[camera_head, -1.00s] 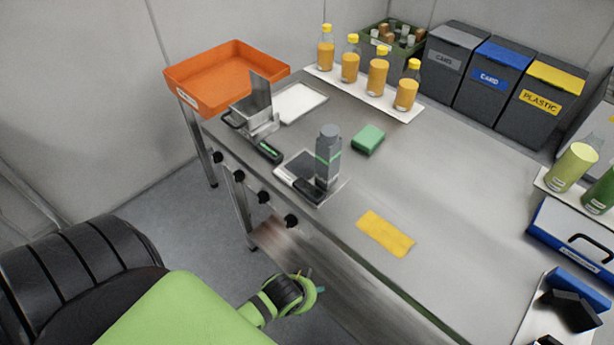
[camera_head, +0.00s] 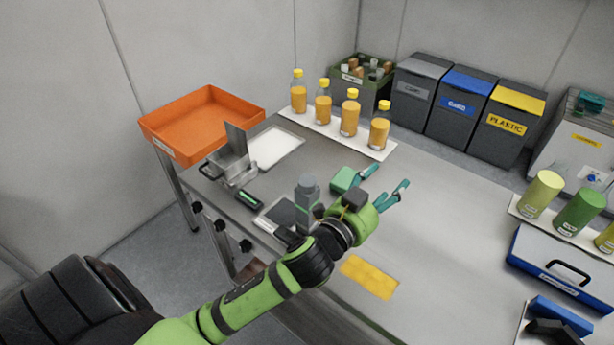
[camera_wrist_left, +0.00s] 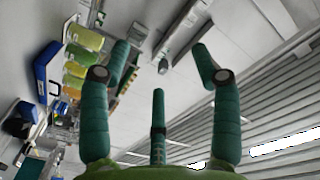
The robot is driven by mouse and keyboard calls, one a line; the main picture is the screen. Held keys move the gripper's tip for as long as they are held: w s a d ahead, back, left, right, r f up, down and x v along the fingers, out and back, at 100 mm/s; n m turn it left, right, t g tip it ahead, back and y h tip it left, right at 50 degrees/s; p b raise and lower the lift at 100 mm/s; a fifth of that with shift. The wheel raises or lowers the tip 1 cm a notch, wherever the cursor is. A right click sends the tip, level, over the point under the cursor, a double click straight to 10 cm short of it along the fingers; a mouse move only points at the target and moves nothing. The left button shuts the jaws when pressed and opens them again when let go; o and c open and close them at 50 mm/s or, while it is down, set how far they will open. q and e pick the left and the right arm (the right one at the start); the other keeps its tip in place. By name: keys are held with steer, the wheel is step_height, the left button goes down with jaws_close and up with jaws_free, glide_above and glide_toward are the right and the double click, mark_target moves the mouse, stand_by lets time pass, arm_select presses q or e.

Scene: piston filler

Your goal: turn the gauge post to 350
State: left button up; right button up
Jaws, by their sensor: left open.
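My right gripper is not in view.
A metal hopper (camera_head: 233,165) and small green-black display (camera_head: 249,198) stand left. Orange juice bottles (camera_head: 350,115) line the back. A blue case (camera_head: 560,262) is at right. The table's right middle is clear.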

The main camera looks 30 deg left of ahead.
arm_select(q)
steer(key=d+r+m+h, duration=0.8)
steer(key=r+m+h, duration=0.2)
steer(key=r, duration=0.1)
steer(key=s+d+r+m+g+h, duration=0.1)
steer(key=s+d+m+g+h, duration=0.2)
steer(key=d+m+g+h, duration=0.65)
steer(key=m+g+y, duration=0.7)
steer(key=g+y, duration=0.1)
steer(key=y, duration=1.4)
glide_above(307, 180)
step_height(307, 180, down, 9)
steer(key=shift+d+f, duration=0.1)
steer(key=shift+d, duration=0.05)
steer(key=shift+s+a+f+p, duration=0.15)
steer(key=shift+a+p, duration=0.1)
steer(key=shift+p, duration=0.15)
step_height(307, 180, down, 5)
steer(key=shift+r+p, duration=0.1)
steer(key=shift+p, duration=0.95)
steer(key=shift+d+f, duration=0.1)
steer(key=shift+f, duration=0.75)
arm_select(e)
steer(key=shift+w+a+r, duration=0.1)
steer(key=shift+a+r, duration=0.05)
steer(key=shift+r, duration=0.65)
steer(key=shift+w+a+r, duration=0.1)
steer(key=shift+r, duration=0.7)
